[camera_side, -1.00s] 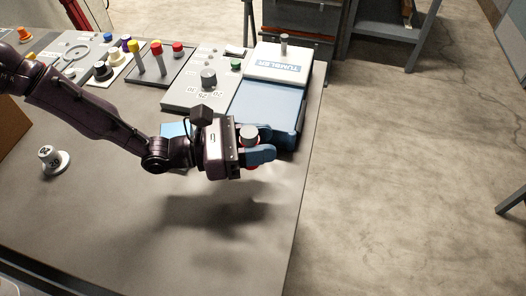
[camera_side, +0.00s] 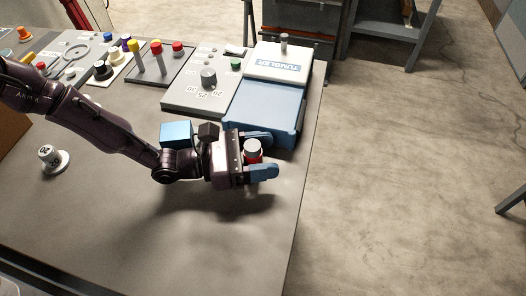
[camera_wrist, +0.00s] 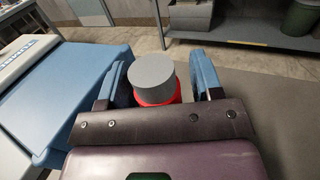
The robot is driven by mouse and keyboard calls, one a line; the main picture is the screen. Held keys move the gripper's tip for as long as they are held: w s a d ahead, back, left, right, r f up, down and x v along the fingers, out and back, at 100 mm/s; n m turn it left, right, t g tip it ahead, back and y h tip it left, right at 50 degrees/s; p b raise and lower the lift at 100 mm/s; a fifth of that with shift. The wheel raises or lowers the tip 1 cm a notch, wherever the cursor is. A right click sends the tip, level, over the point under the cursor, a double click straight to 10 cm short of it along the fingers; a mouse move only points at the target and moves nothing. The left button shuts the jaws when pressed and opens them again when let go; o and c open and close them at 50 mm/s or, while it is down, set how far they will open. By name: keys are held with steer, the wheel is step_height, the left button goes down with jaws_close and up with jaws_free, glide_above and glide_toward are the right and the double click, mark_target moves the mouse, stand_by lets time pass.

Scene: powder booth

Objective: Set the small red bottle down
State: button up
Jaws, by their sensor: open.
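The small red bottle (camera_side: 253,157) with a grey cap stands upright between the two blue fingers of my gripper (camera_side: 262,154), near the table's right edge in the side view. In the wrist view the grey cap and red shoulder of the bottle (camera_wrist: 156,93) show between the fingers, and the gripper (camera_wrist: 160,85) is open with a gap on the bottle's right side. The left finger is close to the bottle; I cannot tell if it touches. The bottle's base is hidden by the near finger in the side view.
A blue-and-white tumbler machine (camera_side: 265,105) stands just behind the gripper. A light blue box (camera_side: 176,134) sits behind my wrist. Control panels with knobs (camera_side: 205,85) line the back. The front table area (camera_side: 150,230) is clear.

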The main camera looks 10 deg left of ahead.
steer(key=shift+r, duration=0.2)
steer(key=v, duration=1.2)
steer(key=shift+f, duration=0.15)
steer(key=s+a+r+m+g+y, duration=0.25)
steer(key=s+r+m+g, duration=0.2)
steer(key=r+m, duration=0.35)
steer(key=s+a+r+m+g+y, duration=0.2)
steer(key=s+a+r+m+g, duration=0.25)
steer(key=r+m, duration=0.3)
steer(key=s+a+r+m+t+y, duration=0.2)
steer(key=s+a+r+y, duration=0.1)
steer(key=a, duration=0.4)
steer(key=s+a+r+m+t+y, duration=0.2)
steer(key=s+a+r+t+y, duration=0.1)
steer(key=s+a+r+y, duration=0.1)
steer(key=s+a+r+m+t+y, duration=0.2)
steer(key=s+a+r+m+y, duration=0.1)
steer(key=a, duration=0.6)
steer(key=shift+s+a+r+t+y, duration=0.3)
steer(key=shift+a+r+t+y, duration=0.1)
steer(key=shift+r+y, duration=0.6)
steer(key=shift+d+f, duration=0.1)
